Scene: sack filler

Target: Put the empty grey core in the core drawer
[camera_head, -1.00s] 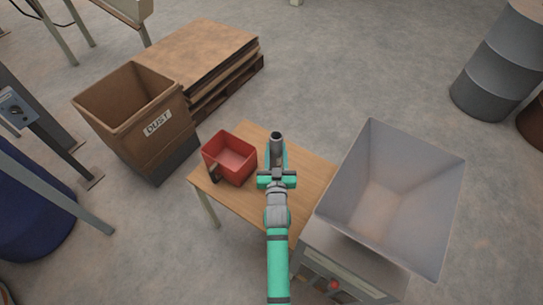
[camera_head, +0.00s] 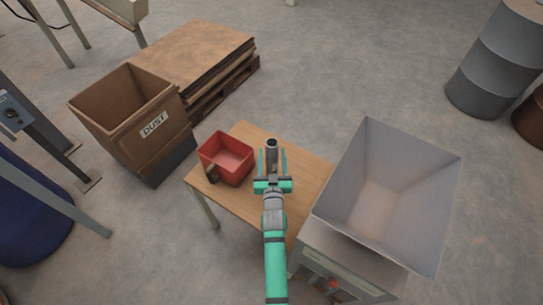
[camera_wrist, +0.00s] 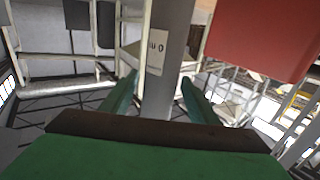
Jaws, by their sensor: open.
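The grey core (camera_head: 271,154) is an upright tube with an open, dark top, at the table's far part in the head view. My gripper (camera_head: 271,162) is open, with one teal finger on each side of the core. In the wrist view the core (camera_wrist: 172,65) rises as a grey column between the two spread fingers (camera_wrist: 158,98). The core's lower end is hidden, so I cannot tell whether it rests on the table. I see nothing that I can identify as the core drawer.
A red bin (camera_head: 227,153) stands on the wooden table (camera_head: 240,203), close left of my gripper. A large grey hopper (camera_head: 335,193) stands to the right. A brown box marked DUST (camera_head: 150,148) and stacked boards (camera_head: 195,55) are on the floor at left.

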